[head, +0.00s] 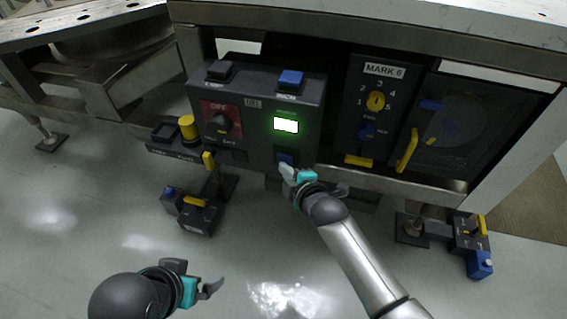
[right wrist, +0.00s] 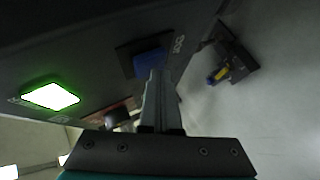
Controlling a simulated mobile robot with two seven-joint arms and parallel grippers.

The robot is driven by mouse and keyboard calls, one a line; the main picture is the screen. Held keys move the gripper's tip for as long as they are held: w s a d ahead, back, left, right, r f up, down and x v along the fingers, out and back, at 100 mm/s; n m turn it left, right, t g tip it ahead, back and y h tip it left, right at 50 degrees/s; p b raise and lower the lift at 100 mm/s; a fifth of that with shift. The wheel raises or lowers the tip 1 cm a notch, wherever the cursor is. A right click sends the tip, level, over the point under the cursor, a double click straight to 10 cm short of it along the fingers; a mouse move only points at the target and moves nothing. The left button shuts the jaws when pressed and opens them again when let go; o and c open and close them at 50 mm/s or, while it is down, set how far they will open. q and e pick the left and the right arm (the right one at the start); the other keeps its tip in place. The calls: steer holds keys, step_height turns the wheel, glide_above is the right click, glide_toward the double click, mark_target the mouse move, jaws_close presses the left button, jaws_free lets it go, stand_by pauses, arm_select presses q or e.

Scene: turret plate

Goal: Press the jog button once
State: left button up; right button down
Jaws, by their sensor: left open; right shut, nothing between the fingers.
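The jog button (head: 285,158) is a blue square low on the front of the dark control box, below the lit display. In the right wrist view the blue button (right wrist: 150,64) sits in a dark surround with a small label beside it. My right gripper (head: 286,170) is shut and empty, its tips at the lower edge of the button. In the right wrist view the closed fingers (right wrist: 158,75) overlap the button's edge; I cannot tell whether they touch it. My left gripper (head: 210,287) is open and empty, low over the floor, away from the box.
The display (head: 286,125) glows green-white. The box also bears a red OFF switch panel (head: 221,121) and a blue top button (head: 290,78). A yellow knob (head: 187,127) stands left, and a MARK 6 dial panel (head: 375,101) right. Floor in front is mostly clear.

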steer(key=shift+s, duration=0.1)
stand_by(0.3)
steer(key=shift+s+a+p, duration=0.3)
steer(key=shift+s+p, duration=0.5)
steer(key=shift+s, duration=0.1)
steer(key=s+p, duration=0.1)
steer(key=s+a+p, duration=0.1)
steer(key=s, duration=0.1)
steer(key=s+p, duration=0.1)
steer(key=shift+s+a, duration=0.25)
steer(key=shift+s, duration=0.15)
stand_by(0.4)
